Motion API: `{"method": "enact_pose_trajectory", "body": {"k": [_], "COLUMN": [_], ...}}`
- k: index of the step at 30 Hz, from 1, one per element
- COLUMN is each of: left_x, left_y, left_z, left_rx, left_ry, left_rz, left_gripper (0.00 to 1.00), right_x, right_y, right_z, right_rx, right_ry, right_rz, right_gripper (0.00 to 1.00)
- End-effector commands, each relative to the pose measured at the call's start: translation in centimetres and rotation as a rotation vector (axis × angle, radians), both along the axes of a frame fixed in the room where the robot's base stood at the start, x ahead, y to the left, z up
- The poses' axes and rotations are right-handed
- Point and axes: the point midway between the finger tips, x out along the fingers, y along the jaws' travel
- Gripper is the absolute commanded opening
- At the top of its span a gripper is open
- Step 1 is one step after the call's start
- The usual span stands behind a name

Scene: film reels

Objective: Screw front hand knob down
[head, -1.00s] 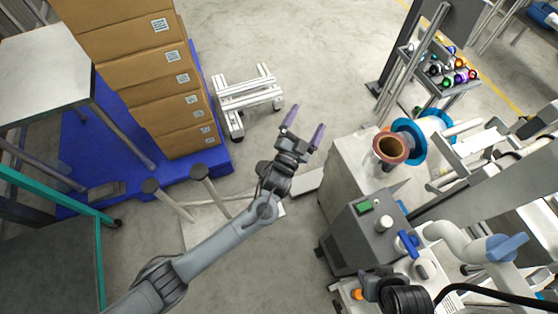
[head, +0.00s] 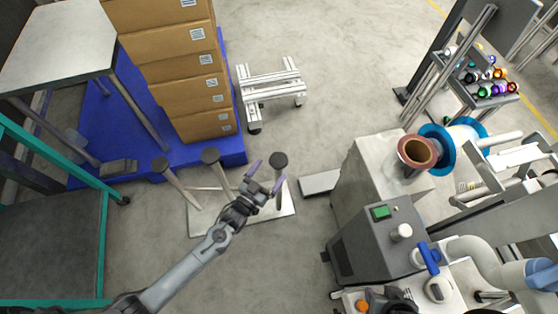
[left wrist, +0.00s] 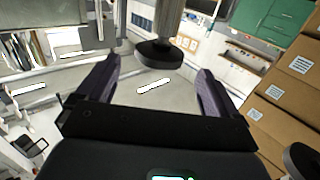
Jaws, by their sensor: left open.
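Three dark round knobs stand upright on posts above a pale base plate (head: 245,208) on the floor: a left one (head: 160,163), a middle one (head: 210,155) and a right one (head: 278,160). I cannot tell which is the front one. My left gripper (head: 267,177) is open and empty, its purple fingers close to the right knob in the picture. In the left wrist view a dark knob (left wrist: 160,55) on its post shows beyond and between the open fingers (left wrist: 152,80), apart from them.
Stacked cardboard boxes (head: 195,85) stand on a blue pallet (head: 233,150) behind the knobs. A teal-framed cart (head: 103,250) is at left.

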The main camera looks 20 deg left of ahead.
Motion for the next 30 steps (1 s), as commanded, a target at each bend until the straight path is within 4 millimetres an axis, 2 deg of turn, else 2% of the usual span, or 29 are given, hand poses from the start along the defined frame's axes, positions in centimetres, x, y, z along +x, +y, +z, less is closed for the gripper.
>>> {"method": "enact_pose_trajectory", "body": {"k": [1,6,12,25,26,30], "left_x": [1.0,3.5,5.5,6.3,6.3,6.3], "left_y": [-0.3,-0.8,-1.3,-1.4,-1.4,-1.4], "left_z": [-0.2,-0.2,-0.1,0.0,0.0,0.0], "left_rx": [-0.001,0.000,0.001,0.001,0.001,0.001], "left_ry": [-0.004,-0.003,-0.001,0.000,0.000,0.000], "left_rz": [-0.001,-0.001,0.000,0.000,0.000,0.000], "left_gripper": [0.94,0.94,0.94,0.94,0.93,0.71], "right_x": [0.0,0.0,0.0,0.0,0.0,0.0], "right_y": [0.0,0.0,0.0,0.0,0.0,0.0], "right_z": [-0.7,-1.8,-2.5,-2.7,-2.7,-2.7], "right_rx": [0.000,0.000,0.000,-0.001,-0.001,-0.001], "right_ry": [0.000,0.000,0.000,0.000,0.000,0.000], "right_rz": [0.000,0.000,0.000,0.000,0.000,0.000], "right_gripper": [0.43,0.43,0.43,0.43,0.43,0.43]}}
